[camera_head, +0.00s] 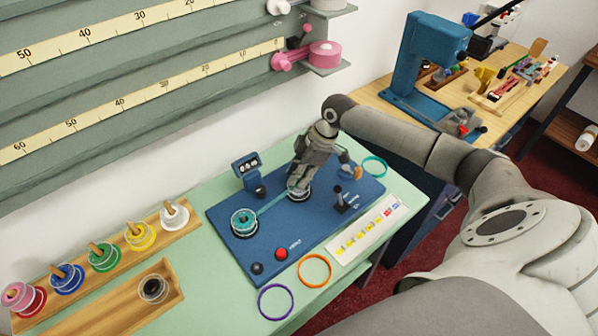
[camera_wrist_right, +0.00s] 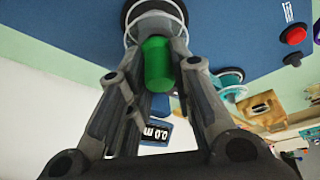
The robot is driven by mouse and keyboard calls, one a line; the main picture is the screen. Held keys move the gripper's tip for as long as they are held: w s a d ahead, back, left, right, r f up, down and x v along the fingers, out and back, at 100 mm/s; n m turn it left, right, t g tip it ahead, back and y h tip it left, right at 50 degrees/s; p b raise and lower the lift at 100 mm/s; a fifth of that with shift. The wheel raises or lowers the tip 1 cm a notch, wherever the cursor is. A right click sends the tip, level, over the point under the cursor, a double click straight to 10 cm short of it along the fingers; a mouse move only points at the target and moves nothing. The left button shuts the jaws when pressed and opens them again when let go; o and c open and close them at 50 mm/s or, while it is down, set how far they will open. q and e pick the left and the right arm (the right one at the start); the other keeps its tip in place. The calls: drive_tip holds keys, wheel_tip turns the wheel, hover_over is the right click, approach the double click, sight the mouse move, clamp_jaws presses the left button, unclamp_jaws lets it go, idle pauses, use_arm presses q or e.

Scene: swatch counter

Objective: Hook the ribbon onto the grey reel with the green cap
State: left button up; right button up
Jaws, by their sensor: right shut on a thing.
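My right gripper (camera_head: 299,182) points down at the grey reel (camera_head: 300,196) on the blue machine board (camera_head: 222,211). In the right wrist view its fingers are closed around the green cap (camera_wrist_right: 158,62), with the reel's pale rim (camera_wrist_right: 128,38) beyond. In the head view the gripper hides the cap and most of the reel. A teal spool (camera_head: 244,222) stands on the board to the left. A teal ribbon (camera_head: 272,203) runs from it toward the reel. Its far end is hidden by the gripper, so I cannot tell whether it is hooked.
A small counter display (camera_head: 247,166) stands behind the ribbon. Red (camera_head: 281,254) and black (camera_head: 257,268) buttons and a lever (camera_head: 339,196) are on the board. Orange (camera_head: 314,270) and purple (camera_head: 276,302) rings lie in front. A rack of coloured spools (camera_head: 122,252) is at left.

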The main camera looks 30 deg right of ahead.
drive_tip(key=shift+f, duration=0.3)
drive_tip(key=o, duration=0.8)
drive_tip(key=shift+o, duration=0.2)
wheel_tip(320, 180, up, 7)
drive_tip(key=p, duration=0.7)
drive_tip(key=shift+r, duration=0.1)
idle(0.6)
